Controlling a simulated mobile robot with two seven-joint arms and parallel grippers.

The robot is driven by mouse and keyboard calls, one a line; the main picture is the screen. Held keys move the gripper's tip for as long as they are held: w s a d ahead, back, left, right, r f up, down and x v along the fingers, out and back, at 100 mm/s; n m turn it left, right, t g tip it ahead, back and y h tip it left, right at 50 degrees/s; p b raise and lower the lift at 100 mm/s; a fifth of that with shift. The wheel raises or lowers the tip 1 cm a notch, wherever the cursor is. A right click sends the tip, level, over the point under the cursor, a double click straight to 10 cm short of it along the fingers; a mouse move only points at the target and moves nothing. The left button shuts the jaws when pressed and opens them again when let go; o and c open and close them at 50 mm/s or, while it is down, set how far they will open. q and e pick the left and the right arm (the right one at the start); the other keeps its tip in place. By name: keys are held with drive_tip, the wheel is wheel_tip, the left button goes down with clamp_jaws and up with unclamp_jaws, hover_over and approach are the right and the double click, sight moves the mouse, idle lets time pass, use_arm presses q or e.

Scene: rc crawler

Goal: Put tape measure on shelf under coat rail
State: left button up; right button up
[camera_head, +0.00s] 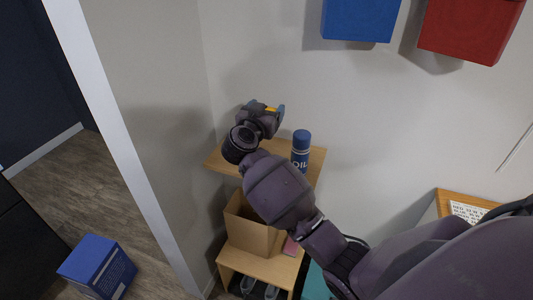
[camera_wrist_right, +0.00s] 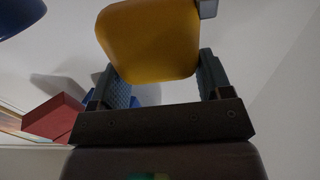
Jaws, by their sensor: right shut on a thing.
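My right gripper (camera_head: 276,112) is above the wooden shelf (camera_head: 217,160) in the head view, with my arm crossing in front of the shelf. It is shut on the yellow tape measure (camera_head: 271,109), of which only a small part shows there. In the right wrist view the tape measure (camera_wrist_right: 150,42) is a large yellow rounded block between the two fingers (camera_wrist_right: 160,85), with a grey piece at its upper right. It is held clear of the shelf. No coat rail can be made out. My left gripper is not in view.
A blue oil can (camera_head: 300,158) stands on the shelf, right of my gripper. Below are an open cardboard box (camera_head: 240,228) and a lower wooden shelf (camera_head: 262,268). Blue (camera_head: 360,20) and red (camera_head: 470,30) bins hang on the wall. A blue box (camera_head: 97,265) is on the floor.

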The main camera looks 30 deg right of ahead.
wheel_tip(320, 180, down, 14)
drive_tip(key=shift+f+b, duration=0.1)
drive_tip(key=shift+b, duration=0.55)
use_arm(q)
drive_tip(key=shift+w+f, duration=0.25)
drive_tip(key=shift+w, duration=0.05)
use_arm(e)
drive_tip(key=shift+f, duration=0.4)
drive_tip(key=shift+f, duration=0.1)
drive_tip(key=o, duration=1)
